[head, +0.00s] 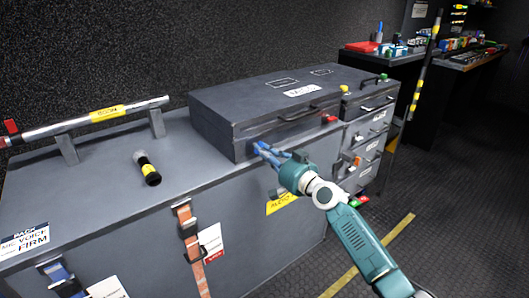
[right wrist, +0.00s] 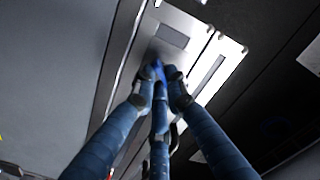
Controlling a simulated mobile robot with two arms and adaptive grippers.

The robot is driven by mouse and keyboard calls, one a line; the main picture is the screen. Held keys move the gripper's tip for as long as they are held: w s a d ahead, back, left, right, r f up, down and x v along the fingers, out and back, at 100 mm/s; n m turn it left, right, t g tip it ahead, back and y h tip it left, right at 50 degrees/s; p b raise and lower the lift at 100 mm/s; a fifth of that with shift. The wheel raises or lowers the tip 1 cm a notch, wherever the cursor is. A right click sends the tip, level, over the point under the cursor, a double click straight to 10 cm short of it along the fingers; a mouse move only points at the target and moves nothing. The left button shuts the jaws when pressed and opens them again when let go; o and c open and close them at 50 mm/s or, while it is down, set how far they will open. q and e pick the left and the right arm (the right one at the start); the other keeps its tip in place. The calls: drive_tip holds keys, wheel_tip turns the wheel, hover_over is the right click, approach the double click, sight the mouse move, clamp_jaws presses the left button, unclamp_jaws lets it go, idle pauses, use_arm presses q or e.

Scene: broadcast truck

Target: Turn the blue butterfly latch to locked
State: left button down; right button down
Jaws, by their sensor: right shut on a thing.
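The blue butterfly latch (right wrist: 172,73) is on a light metal plate on the case front, and little of it shows between my fingertips in the right wrist view. My right gripper (head: 263,150) reaches in from the lower right to the front of the grey case (head: 225,112). Its blue fingers (right wrist: 160,88) are closed around the latch, in touch with it. The fingers hide most of the latch, so its turn angle cannot be read. My left gripper is not in view.
The case stands on a large grey chest (head: 130,225) with an orange strap (head: 192,245). A black and yellow cylinder (head: 147,168) and a railed bar (head: 95,118) are to the left. Drawers (head: 366,130) stand to the right, with open floor (head: 450,210) beyond.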

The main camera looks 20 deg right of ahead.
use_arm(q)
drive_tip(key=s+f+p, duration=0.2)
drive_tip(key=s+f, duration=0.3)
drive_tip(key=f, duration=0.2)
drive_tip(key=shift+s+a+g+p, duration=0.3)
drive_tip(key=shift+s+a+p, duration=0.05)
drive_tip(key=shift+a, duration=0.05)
use_arm(e)
drive_tip(key=shift+a+f+m, duration=0.1)
drive_tip(key=shift+m, duration=2.65)
drive_tip(key=shift+a+f+m, duration=0.1)
drive_tip(key=shift+m, duration=2.65)
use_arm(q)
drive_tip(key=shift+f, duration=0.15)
use_arm(e)
drive_tip(key=c, duration=1.8)
unclamp_jaws()
drive_tip(key=shift+d+r, duration=0.1)
drive_tip(key=shift+o, duration=0.2)
drive_tip(key=shift+s, duration=0.1)
drive_tip(key=v, duration=1.2)
